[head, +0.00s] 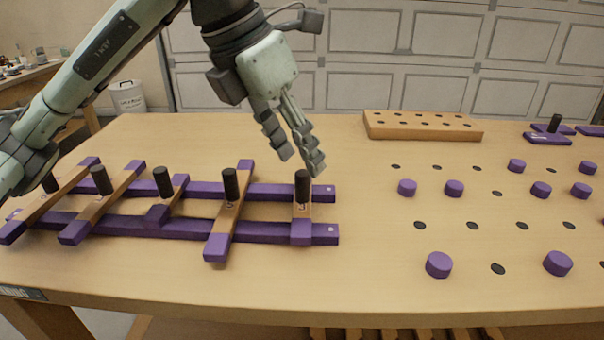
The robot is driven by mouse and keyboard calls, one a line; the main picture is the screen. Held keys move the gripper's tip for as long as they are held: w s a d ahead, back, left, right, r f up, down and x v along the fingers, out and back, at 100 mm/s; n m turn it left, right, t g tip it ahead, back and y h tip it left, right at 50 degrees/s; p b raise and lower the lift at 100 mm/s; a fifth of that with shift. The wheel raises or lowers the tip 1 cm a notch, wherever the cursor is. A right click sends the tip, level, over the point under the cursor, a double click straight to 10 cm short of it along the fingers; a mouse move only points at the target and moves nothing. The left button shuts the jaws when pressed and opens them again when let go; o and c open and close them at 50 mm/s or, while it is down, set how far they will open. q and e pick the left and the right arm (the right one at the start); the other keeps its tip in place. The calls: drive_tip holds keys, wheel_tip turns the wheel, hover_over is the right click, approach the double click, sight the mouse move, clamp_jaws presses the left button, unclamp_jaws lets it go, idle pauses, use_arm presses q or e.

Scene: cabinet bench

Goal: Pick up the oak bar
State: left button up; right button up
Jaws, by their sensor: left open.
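Several light wooden bars with purple ends and upright black knobs lie across two purple rails on the bench. One is the far-left long bar (42,207); others are the second long bar (106,204), a short bar (178,192) and a long bar right of the middle (226,217). A short bar (301,212) lies at the right end. I cannot tell by look which is the oak bar. My left gripper (300,160) is open and empty. Its fingers point down just above and behind the right-end bar's black knob (302,184). My right gripper is out of view.
The rails (270,232) lie on the wooden bench (360,285). Purple pegs (438,264) and dark holes fill the right side. A wooden block with holes (420,127) stands behind. A purple piece with a black knob (547,138) lies at far right.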

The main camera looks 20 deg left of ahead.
sight(301, 173)
use_arm(q)
drive_tip(key=shift+w+a+f+y, duration=0.1)
drive_tip(key=shift+w+a+y, duration=0.5)
drive_tip(key=shift+a, duration=0.4)
drive_tip(key=x, duration=0.7)
drive_tip(key=shift+s+d, duration=0.1)
drive_tip(key=shift+d, duration=0.3)
clamp_jaws()
